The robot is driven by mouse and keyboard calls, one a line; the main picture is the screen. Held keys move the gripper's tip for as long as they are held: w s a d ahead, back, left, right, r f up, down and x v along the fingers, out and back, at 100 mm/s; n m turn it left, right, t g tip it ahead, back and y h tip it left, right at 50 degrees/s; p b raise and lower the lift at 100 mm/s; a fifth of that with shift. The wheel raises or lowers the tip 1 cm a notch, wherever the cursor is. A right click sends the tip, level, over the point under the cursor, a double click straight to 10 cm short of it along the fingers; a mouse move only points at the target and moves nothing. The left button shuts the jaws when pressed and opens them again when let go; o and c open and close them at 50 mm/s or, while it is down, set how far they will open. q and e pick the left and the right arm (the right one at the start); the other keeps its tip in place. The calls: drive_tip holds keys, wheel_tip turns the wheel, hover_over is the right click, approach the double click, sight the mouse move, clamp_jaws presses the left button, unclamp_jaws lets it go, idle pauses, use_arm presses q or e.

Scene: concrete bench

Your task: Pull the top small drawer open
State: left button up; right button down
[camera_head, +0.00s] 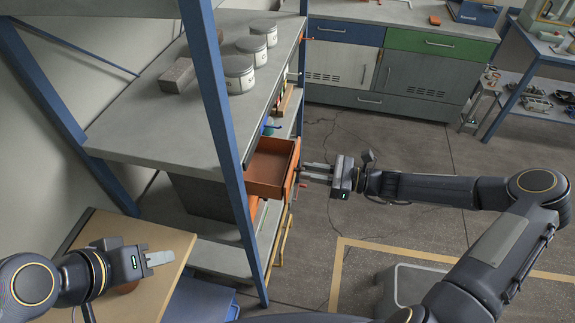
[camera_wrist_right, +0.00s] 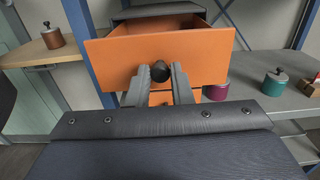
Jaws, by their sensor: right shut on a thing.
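The top small drawer (camera_head: 267,166) is orange and stands pulled out of its unit in the shelf, its empty inside showing in the head view. In the right wrist view the orange drawer front (camera_wrist_right: 120,58) faces me, with a dark round knob (camera_wrist_right: 159,71) at its middle. My right gripper (camera_head: 303,172) is shut on this knob, and its two grey fingers (camera_wrist_right: 159,85) sit on either side of it. My left gripper (camera_head: 160,258) is above the wooden top at lower left, away from the drawer.
A blue shelf post (camera_head: 222,140) stands just left of the drawer. Grey canisters (camera_head: 239,73) and a grey block (camera_head: 176,75) are on the shelf top. More orange drawers (camera_wrist_right: 160,98) lie below.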

drive_tip(key=shift+s+d, duration=0.2)
drive_tip(key=shift+d, duration=0.5)
drive_tip(key=c, duration=1.3)
unclamp_jaws()
drive_tip(key=b+v, duration=0.2)
drive_tip(key=v, duration=0.5)
drive_tip(key=shift+s+d, duration=0.1)
drive_tip(key=shift+d, duration=0.25)
